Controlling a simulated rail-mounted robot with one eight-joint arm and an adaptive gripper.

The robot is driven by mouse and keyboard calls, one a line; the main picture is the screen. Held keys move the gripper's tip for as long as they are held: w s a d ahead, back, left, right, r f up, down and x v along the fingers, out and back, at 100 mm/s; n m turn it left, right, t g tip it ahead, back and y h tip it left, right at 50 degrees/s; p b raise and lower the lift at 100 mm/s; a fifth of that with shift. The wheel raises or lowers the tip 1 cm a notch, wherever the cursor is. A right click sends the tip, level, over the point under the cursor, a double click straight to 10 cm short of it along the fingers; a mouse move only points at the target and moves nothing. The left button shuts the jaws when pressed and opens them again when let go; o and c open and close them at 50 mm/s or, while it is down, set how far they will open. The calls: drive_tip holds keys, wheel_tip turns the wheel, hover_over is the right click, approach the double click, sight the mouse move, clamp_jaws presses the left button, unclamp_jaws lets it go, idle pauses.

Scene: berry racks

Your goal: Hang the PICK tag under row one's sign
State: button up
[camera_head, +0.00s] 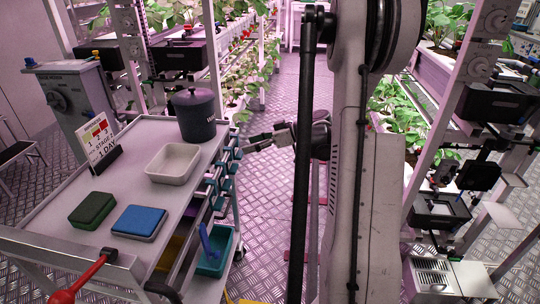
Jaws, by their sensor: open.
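My gripper (262,140) shows small beside my arm, over the aisle just right of the cart. It points left toward the cart's right edge. Its fingers look apart with nothing clear between them. I cannot make out a PICK tag anywhere in this view. No sign that I can read as row one's sign shows either; the racks' fronts are small and partly hidden. A printed card (97,141) with coloured squares and the words "1 DAY" stands in a dark holder on the cart.
The grey cart (120,192) carries a dark lidded bin (195,117), a white tray (173,163), a green block (93,210) and a blue block (139,222). Teal bins (214,253) hang at its side. Plant racks (425,122) line both sides.

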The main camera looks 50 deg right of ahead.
drive_tip(key=n+t+b, duration=0.1)
drive_tip(key=n+t, duration=0.1)
approach(237, 150)
drive_tip(key=f+b+x, duration=0.1)
drive_tip(key=x, duration=0.7)
drive_tip(key=shift+s+f+y, duration=0.25)
drive_tip(key=shift+f+y, duration=0.15)
drive_tip(key=shift+f, duration=0.05)
drive_tip(key=shift+a, duration=0.1)
idle(0.3)
drive_tip(key=c, duration=1)
drive_tip(key=shift+r+p, duration=0.45)
drive_tip(key=shift+r, duration=0.6)
drive_tip(key=shift+s, duration=0.1)
drive_tip(key=shift+f+b+v, duration=0.2)
drive_tip(key=shift+f+v, duration=0.05)
drive_tip(key=shift+v, duration=0.85)
drive_tip(key=shift+f+b+v, duration=0.2)
drive_tip(key=shift+b+v, duration=0.05)
drive_tip(key=shift+v, duration=0.9)
drive_tip(key=shift+f+b+v, duration=0.2)
drive_tip(key=shift+f+v, duration=0.05)
drive_tip(key=shift+v, duration=0.85)
drive_tip(key=shift+s, duration=0.1)
